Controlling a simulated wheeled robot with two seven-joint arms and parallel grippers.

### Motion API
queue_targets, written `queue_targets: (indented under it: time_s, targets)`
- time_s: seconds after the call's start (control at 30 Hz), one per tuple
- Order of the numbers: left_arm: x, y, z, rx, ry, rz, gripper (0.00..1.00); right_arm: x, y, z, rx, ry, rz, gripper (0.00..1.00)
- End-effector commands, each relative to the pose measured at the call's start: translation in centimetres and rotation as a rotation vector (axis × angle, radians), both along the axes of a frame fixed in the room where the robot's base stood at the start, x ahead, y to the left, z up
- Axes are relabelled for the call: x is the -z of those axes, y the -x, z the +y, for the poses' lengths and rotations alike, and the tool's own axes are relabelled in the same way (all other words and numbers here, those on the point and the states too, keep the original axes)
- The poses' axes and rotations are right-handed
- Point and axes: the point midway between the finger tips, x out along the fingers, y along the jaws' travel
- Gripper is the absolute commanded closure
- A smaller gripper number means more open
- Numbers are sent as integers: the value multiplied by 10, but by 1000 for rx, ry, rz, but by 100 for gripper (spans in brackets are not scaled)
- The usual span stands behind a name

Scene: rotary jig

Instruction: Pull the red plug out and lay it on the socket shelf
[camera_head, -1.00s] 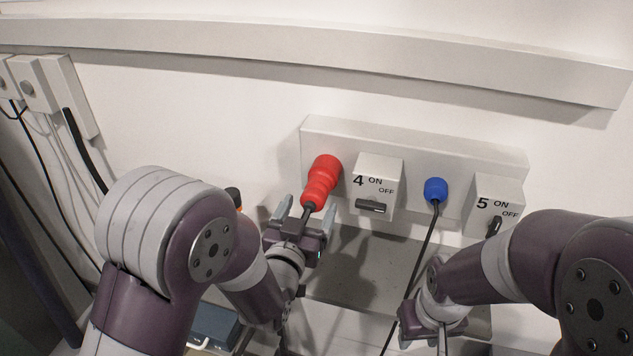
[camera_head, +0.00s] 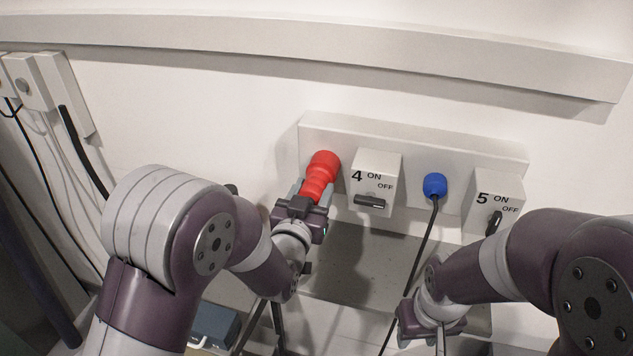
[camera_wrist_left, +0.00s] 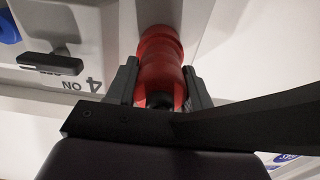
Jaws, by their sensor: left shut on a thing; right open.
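The red plug (camera_head: 319,175) sits at the left end of the white socket panel (camera_head: 415,144), its far end against the panel. My left gripper (camera_head: 311,193) is shut on the plug's near part. In the left wrist view the red plug (camera_wrist_left: 160,70) stands between the two fingers, one on each side. The grey socket shelf (camera_head: 375,262) lies below the panel, with a shadow across it. My right gripper (camera_head: 430,325) is open and empty at the shelf's right front; its fingertips are hard to see.
A switch box marked 4 (camera_head: 375,178) stands close right of the red plug. A blue plug (camera_head: 435,185) with a black cable and a switch box marked 5 (camera_head: 493,203) are further right. A blue box (camera_head: 213,324) lies low at the left. The shelf's middle looks clear.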

Motion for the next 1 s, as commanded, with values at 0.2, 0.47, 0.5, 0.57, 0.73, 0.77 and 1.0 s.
queue_targets:
  time_s: [0.2,0.47,0.5,0.57,0.73,0.77,1.0]
  targets:
    - [1,0,0,0,-1,3,91,0,0,0,0,0,0,57]
    - [2,9,3,1,-1,4,91,4,0,0,0,0,0,57]
    - [2,11,3,1,-1,4,91,4,0,0,0,0,0,57]
    - [3,14,4,1,-2,4,91,5,0,0,0,0,0,57]
    - [3,23,7,1,-2,4,91,8,0,0,0,0,0,57]
    - [2,24,8,1,-2,3,91,8,0,0,0,0,0,57]
    - [1,37,12,1,0,1,91,11,0,0,0,0,0,57]
